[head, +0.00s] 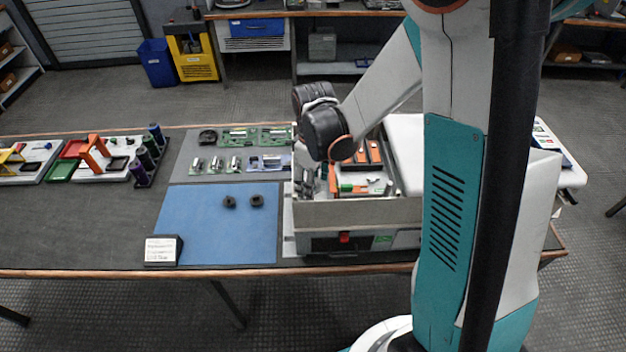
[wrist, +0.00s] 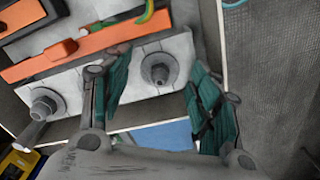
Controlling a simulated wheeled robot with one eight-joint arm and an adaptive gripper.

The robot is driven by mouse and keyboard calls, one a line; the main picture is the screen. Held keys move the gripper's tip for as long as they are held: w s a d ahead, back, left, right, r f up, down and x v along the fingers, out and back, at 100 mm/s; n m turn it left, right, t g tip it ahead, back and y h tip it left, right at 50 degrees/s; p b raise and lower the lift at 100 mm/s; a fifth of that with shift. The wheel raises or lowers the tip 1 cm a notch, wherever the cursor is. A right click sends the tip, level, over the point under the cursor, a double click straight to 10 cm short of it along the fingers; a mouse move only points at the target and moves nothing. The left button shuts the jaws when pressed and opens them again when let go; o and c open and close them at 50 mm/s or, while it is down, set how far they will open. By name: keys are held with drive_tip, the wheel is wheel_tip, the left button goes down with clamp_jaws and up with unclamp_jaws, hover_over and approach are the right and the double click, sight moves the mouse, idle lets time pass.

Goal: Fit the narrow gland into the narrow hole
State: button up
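Two small dark round pieces, a left one (head: 229,202) and a right one (head: 257,200), lie on the blue mat in the head view. They look like glands; I cannot tell which is narrower. My gripper (wrist: 157,62) is open over the open-topped cabinet (head: 358,213), its teal fingers apart. In the wrist view a grey stepped round fitting (wrist: 159,72) on a pale panel shows between the fingertips, with no visible contact. A similar fitting (wrist: 46,104) is at the left. I cannot make out the narrow hole. My arm hides my gripper in the head view.
Orange bars (wrist: 75,53) and a green-yellow wire (wrist: 150,12) lie close to the fingers inside the cabinet. Its walls surround the gripper. The blue mat (head: 195,225) has free room. Green circuit boards (head: 238,137) lie behind it, and a small sign (head: 162,250) stands at its front corner.

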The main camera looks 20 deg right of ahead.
wheel_tip(320, 180, up, 12)
drive_tip(key=s+m+t+b, duration=0.7)
drive_tip(key=s+m, duration=0.1)
drive_tip(key=s, duration=0.7)
drive_tip(key=shift+r, duration=0.3)
idle(0.3)
idle(1.4)
